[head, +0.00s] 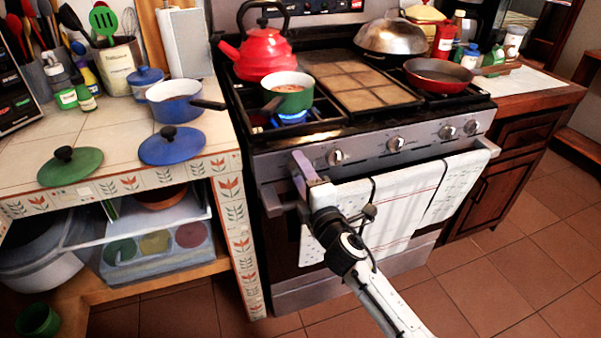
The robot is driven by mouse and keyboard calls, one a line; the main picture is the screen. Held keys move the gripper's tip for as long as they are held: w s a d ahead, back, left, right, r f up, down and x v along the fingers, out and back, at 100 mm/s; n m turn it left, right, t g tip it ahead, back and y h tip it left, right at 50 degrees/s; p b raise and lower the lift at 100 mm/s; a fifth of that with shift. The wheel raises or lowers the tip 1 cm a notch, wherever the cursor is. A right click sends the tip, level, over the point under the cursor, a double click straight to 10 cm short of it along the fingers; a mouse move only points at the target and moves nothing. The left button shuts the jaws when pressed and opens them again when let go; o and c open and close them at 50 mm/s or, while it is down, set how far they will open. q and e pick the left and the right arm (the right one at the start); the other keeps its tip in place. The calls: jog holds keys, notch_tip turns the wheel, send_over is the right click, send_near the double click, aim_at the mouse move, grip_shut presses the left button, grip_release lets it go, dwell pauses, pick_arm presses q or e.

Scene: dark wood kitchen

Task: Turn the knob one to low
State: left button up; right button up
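The stove's front panel (370,148) carries a row of silver knobs. The ones that show are a left knob (336,157), a middle knob (396,143) and two close together at the right, one of them here (447,131). My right gripper (300,163) reaches up to the left end of the panel, left of the left knob. Its fingers overlap in this view, so I cannot tell their opening, whether they touch the panel, or what they cover. A blue flame (292,117) burns under the green pot (288,93) at the front left. My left gripper is out of view.
Towels (395,205) hang on the oven handle (487,148) right of my gripper. A red kettle (263,54), a domed lid (391,37) and a red pan (437,76) stand on the stove. A tiled counter (105,132) is at the left. The floor (510,255) at the right is clear.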

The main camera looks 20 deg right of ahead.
jog(key=shift+s, duration=0.15)
jog(key=s, duration=1)
jog(key=shift+d, duration=0.2)
jog(key=s+a+f+m+g+y, duration=0.2)
jog(key=s+f+m+g, duration=0.7)
jog(key=s+f+m, duration=0.7)
jog(key=s+a+f+p, duration=0.1)
jog(key=s+f, duration=0.6)
jog(key=s, duration=0.2)
jog(key=shift+a, duration=0.15)
